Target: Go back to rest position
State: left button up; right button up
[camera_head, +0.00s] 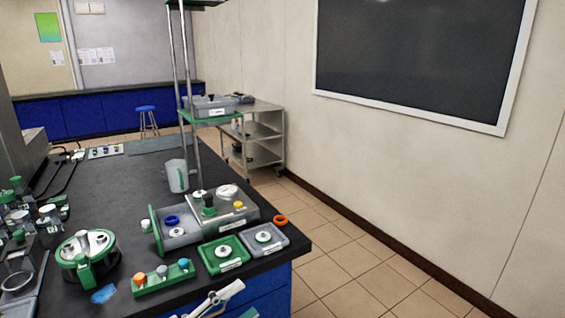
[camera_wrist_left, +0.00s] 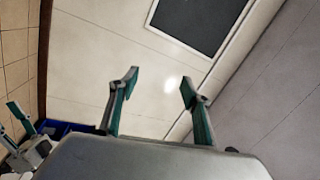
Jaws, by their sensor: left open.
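The black bench (camera_head: 115,185) carries a green-lidded round device (camera_head: 88,255), a green rack (camera_head: 163,279), grey and green trays (camera_head: 225,254), a grey jug (camera_head: 177,175) and several bottles. A steel cart (camera_head: 262,135) stands behind. The tiled floor (camera_head: 350,260) at right is clear.

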pick_arm(q)
jog(key=s+a+f+n+t+y, duration=0.2)
jog(key=a+f+n+y, duration=0.25)
jog(key=f+n, duration=0.4)
jog(key=s+a+f+n+t+y, duration=0.1)
jog(key=s+a+f+n+y, duration=0.2)
jog(key=f+n+y, duration=0.5)
jog(key=s+a+f+n+g, duration=0.1)
jog(key=s+f+n+g, duration=0.1)
jog(key=s+f, duration=0.4)
jog(key=s+a+f+n+g+y, duration=0.1)
jog(key=s+a+f+n+g, duration=0.1)
jog(key=s+f, duration=0.4)
notch_tip(320, 180, down, 2)
jog(key=shift+a+f+n, duration=0.2)
jog(key=shift+a+n, duration=0.1)
jog(key=shift+n, duration=0.25)
jog(key=shift+w+y, duration=0.1)
jog(key=shift+y, duration=0.15)
